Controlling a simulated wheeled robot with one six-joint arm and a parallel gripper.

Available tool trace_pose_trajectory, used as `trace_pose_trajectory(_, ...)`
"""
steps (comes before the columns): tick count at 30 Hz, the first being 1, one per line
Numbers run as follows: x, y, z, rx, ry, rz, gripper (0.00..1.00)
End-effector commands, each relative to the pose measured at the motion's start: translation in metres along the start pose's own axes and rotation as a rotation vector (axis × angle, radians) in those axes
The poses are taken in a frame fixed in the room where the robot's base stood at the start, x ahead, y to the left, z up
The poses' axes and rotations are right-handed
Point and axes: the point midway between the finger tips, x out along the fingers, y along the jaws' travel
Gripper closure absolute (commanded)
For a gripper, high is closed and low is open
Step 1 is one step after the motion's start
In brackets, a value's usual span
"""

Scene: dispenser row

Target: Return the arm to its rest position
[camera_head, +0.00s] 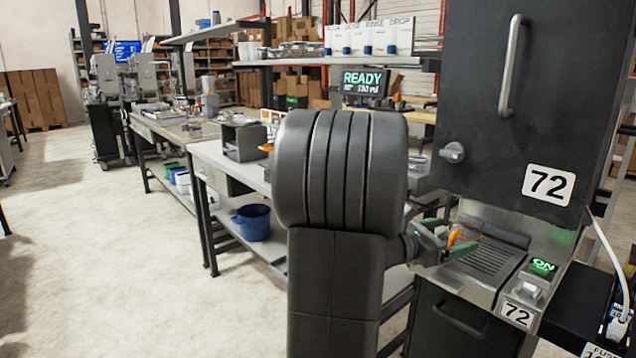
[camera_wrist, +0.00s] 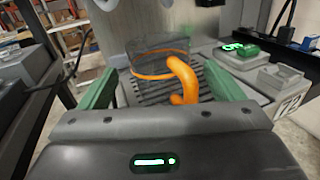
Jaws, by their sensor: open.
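My gripper (camera_wrist: 159,72) is open, with its green fingers spread wide apart in the wrist view. Ahead of the fingers and between them, a clear cup with an orange band and orange handle (camera_wrist: 183,75) stands upright on the slatted drip grate (camera_wrist: 212,92). I see no finger touching the cup. In the head view, my gripper (camera_head: 438,240) is at the front of dispenser 72 (camera_head: 480,150). The cup's orange handle (camera_head: 454,237) shows beside it. My arm hides part of the bench there.
A lit green ON switch (camera_head: 543,267) is right of the grate. A READY display (camera_head: 365,82) stands behind my arm. A workbench (camera_head: 225,158) with a blue bucket (camera_head: 253,222) on its lower shelf extends left. The floor (camera_head: 100,250) at left is clear.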

Motion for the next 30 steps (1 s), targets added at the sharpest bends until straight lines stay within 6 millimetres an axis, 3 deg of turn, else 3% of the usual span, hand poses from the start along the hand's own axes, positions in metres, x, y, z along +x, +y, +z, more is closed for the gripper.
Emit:
trace_pose_trajectory(3, 0.026, -0.002, 0.000, -0.001, 0.000, -0.005, 0.13)
trace_pose_trajectory(16, 0.021, 0.002, 0.035, -0.001, 0.001, 0.000, 0.13)
trace_pose_trajectory(30, -0.055, -0.009, 0.035, 0.003, -0.001, 0.003, 0.13)
